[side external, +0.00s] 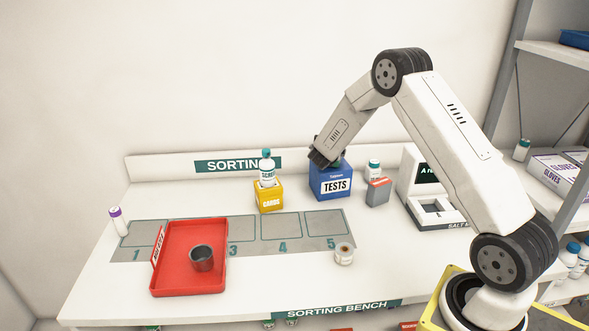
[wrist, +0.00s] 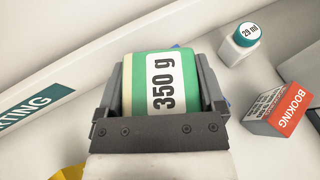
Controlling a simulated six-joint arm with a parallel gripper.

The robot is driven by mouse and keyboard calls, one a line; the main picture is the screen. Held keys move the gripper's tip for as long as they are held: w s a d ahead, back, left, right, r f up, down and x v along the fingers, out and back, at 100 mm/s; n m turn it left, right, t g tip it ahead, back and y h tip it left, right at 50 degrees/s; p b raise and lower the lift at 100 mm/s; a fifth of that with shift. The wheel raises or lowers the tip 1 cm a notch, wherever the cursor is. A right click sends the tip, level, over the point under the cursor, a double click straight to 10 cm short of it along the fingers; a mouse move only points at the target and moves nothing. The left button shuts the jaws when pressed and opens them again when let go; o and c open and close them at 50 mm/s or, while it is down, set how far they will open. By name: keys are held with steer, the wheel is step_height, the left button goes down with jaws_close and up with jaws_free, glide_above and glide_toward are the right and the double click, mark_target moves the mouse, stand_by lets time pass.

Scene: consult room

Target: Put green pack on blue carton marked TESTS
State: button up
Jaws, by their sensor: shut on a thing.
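The green pack (wrist: 137,77), with a white label reading 350 g, sits between the two fingers of my gripper (wrist: 162,72) in the wrist view. My gripper is shut on it. The blue carton marked TESTS (side external: 331,183) stands upright on the bench in the side view. My gripper (side external: 322,158) is right at its top, at the left part. The pack is mostly hidden behind my gripper there, and I cannot tell whether it touches the carton's top. Only small blue slivers of the carton show behind the pack in the wrist view.
A yellow carton (side external: 269,199) bearing a white bottle (side external: 267,171) stands left of the blue carton. A grey-and-red box (side external: 377,192) and a teal-capped bottle (side external: 374,169) stand close right. A small jar (side external: 344,254) stands in front.

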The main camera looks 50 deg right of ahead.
stand_by(0.3)
steer(key=o, duration=1.3)
steer(key=shift+f, duration=0.15)
steer(key=shift+o, duration=0.2)
steer(key=shift+r, duration=0.2)
steer(key=v, duration=1.2)
steer(key=shift+s+f, duration=0.1)
